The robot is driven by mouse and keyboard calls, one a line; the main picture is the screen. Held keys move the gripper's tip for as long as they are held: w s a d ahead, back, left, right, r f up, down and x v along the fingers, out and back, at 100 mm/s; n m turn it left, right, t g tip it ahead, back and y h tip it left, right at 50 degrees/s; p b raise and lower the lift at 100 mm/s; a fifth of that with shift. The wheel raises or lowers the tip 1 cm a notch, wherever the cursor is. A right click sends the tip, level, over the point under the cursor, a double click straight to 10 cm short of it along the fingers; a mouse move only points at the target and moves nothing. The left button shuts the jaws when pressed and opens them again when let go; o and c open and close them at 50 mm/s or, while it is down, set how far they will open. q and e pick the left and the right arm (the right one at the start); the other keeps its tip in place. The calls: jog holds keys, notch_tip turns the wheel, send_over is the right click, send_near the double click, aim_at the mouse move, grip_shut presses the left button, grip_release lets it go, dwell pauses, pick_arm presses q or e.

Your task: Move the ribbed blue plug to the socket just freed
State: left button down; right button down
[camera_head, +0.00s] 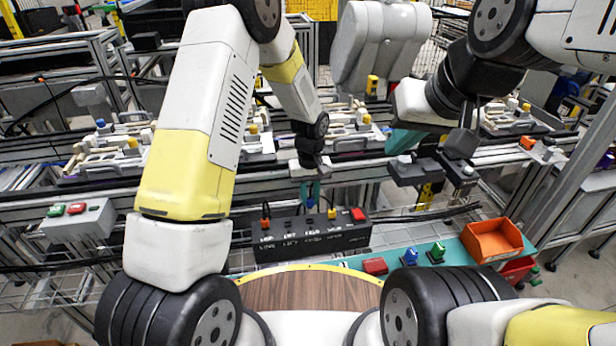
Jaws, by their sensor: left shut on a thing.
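A long black socket box (312,240) stands in front of me, with sockets in a row along its top. An orange plug (265,222) stands at its left end and a yellow plug (332,213) right of the middle. My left gripper (311,190) points down over the box, shut on a small blue plug (309,203). The fingers partly hide the plug; its ribs, and whether it touches a socket, are too small to tell. My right gripper (461,145) is up at the right, away from the box; its opening is unclear.
A red block (375,265), a blue piece (410,256) and a green piece (436,252) stand on a teal mat (462,247). An orange bin (492,240) is to their right. A grey button box (78,226) is at left. Rails with fixtures run behind.

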aim_at(310, 206)
pick_arm(q)
jog(key=shift+f, duration=2.25)
jog(key=shift+f, duration=0.9)
dwell(0.4)
jog(key=c, duration=1.2)
grip_release()
